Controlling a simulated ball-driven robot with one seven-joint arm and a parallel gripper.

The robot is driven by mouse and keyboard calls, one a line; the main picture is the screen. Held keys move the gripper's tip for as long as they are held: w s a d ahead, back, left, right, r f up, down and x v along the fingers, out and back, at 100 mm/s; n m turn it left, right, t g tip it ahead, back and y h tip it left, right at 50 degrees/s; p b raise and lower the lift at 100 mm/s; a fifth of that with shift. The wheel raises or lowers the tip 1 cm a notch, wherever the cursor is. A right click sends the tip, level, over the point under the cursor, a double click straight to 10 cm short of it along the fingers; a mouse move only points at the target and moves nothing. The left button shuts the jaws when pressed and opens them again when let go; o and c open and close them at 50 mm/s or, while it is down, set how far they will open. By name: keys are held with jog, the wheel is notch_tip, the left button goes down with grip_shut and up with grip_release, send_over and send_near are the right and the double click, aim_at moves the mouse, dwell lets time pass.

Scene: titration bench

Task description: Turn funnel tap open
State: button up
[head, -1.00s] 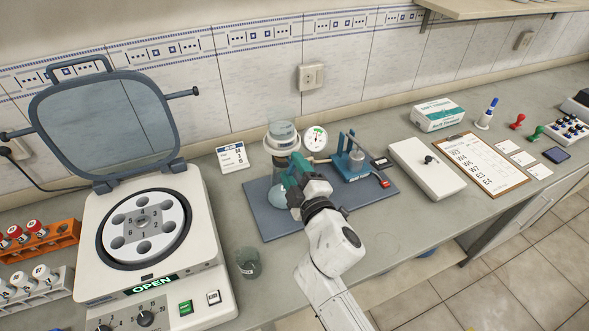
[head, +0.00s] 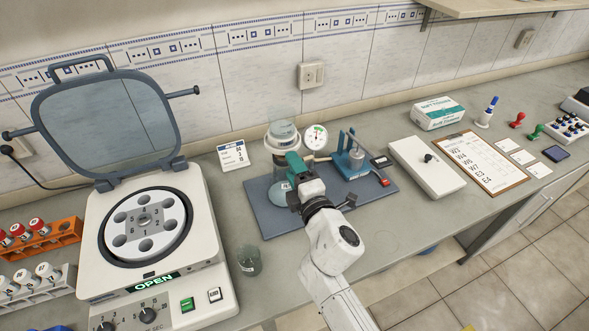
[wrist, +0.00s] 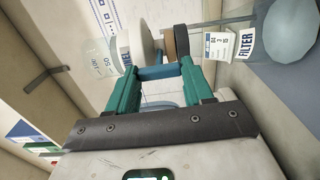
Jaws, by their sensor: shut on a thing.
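The clear filter funnel (head: 283,132) stands upright in a white collar on the blue-grey mat, at the back of the bench. A clear flask shows below it, partly hidden by my gripper. My gripper (head: 294,165) is at the front of this stand, with its teal fingers pointing towards it. In the wrist view, my gripper (wrist: 158,82) is shut on a blue bar-shaped tap handle (wrist: 157,73), which spans between the two fingers. Behind it are a white disc and a brown part. A clear vessel labelled FILTER (wrist: 245,46) is at right.
A pressure gauge (head: 315,136) and a blue stand (head: 349,158) are close on the right. An open centrifuge (head: 148,235) and a small beaker (head: 249,261) are at left. A white box with a knob (head: 427,168) is farther right. The bench front is clear.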

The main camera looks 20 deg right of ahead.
jog(key=shift+a+f, duration=0.1)
jog(key=o, duration=1)
jog(key=shift+o, duration=0.2)
jog(key=s+b, duration=0.1)
jog(key=s, duration=0.9)
jog(key=shift+s, duration=0.4)
